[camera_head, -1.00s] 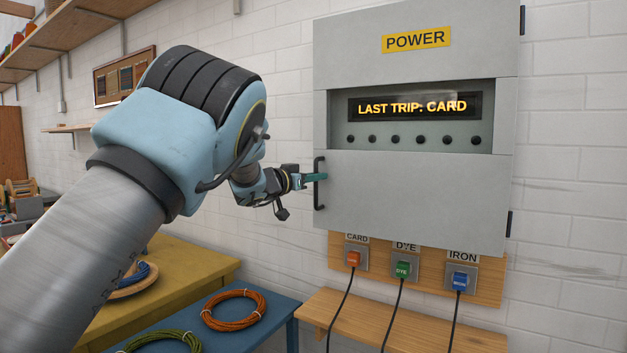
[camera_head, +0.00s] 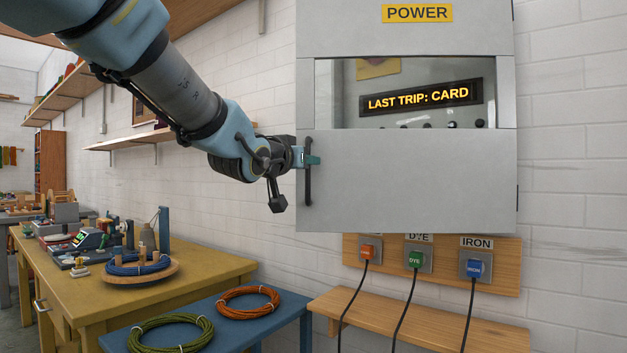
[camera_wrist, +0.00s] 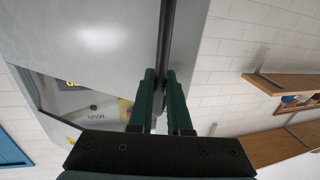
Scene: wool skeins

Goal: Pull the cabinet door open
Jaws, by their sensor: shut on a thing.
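The grey cabinet door (camera_head: 420,180) carries a yellow POWER label and has a window in it. Through the window a lit display (camera_head: 418,97) reads "LAST TRIP: CARD". The door's left side stands out from the wall, so it is partly open, with its hinges on the right. The dark vertical handle (camera_head: 308,185) is at the door's left edge. My gripper (camera_head: 310,160) is shut on the handle's upper part. In the wrist view its green fingers (camera_wrist: 164,98) sit on both sides of the handle bar (camera_wrist: 166,40).
Below the cabinet, a wooden board (camera_head: 505,255) holds CARD, DYE and IRON plugs with hanging cords above a wooden shelf (camera_head: 400,318). A blue table (camera_head: 240,335) with wool coils and a yellow workbench (camera_head: 200,280) stand at the left.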

